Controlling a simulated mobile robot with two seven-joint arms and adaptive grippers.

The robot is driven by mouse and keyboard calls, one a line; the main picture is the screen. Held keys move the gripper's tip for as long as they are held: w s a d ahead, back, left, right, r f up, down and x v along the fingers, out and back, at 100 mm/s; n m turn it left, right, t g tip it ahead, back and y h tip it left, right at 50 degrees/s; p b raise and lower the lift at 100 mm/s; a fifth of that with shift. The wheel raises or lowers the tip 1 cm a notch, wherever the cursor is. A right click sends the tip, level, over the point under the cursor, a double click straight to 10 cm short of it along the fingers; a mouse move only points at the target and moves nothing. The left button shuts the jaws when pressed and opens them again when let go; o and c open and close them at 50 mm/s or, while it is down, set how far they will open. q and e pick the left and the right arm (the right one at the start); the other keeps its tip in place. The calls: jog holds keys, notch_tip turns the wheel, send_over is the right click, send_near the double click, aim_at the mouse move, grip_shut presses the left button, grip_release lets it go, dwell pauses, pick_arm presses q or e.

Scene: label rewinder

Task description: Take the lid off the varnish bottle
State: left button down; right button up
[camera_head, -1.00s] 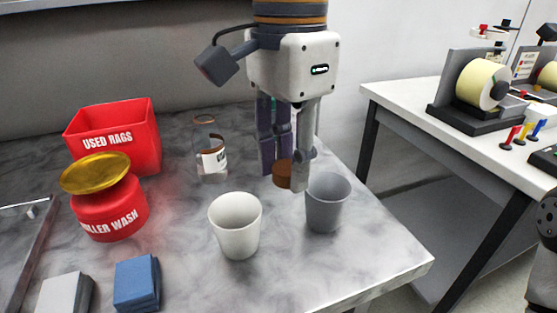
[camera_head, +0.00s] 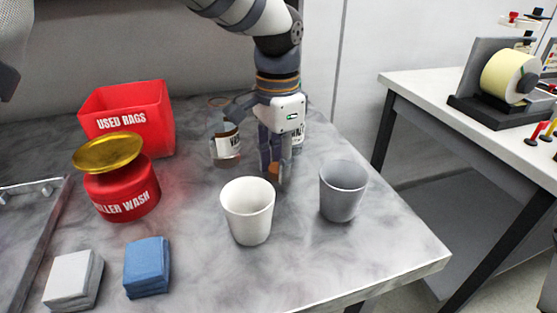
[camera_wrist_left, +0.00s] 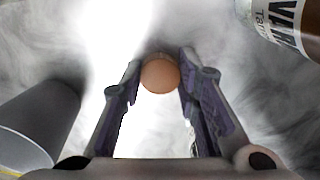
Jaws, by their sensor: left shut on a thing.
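My left gripper (camera_head: 277,172) points down behind the white and grey cups. It is shut on a small orange-brown round lid (camera_head: 273,168), which shows between the fingertips in the left wrist view (camera_wrist_left: 160,75). The lid is low over the table; I cannot tell whether it touches it. A clear bottle (camera_head: 226,147) with brown contents and a white label stands left of the gripper, apart from it. Part of a labelled bottle also shows at upper right in the wrist view (camera_wrist_left: 285,25). Another white label (camera_head: 298,136) shows behind the gripper, mostly hidden. My right gripper is out of view.
The white cup (camera_head: 248,212) and grey cup (camera_head: 342,191) stand in front of the gripper. A red rag bin (camera_head: 128,118), a red wash can (camera_head: 122,190) and folded white (camera_head: 73,280) and blue (camera_head: 147,267) cloths are at left. The front right tabletop is clear.

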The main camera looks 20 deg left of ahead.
pick_arm(q)
jog(key=c, duration=1.2)
grip_release()
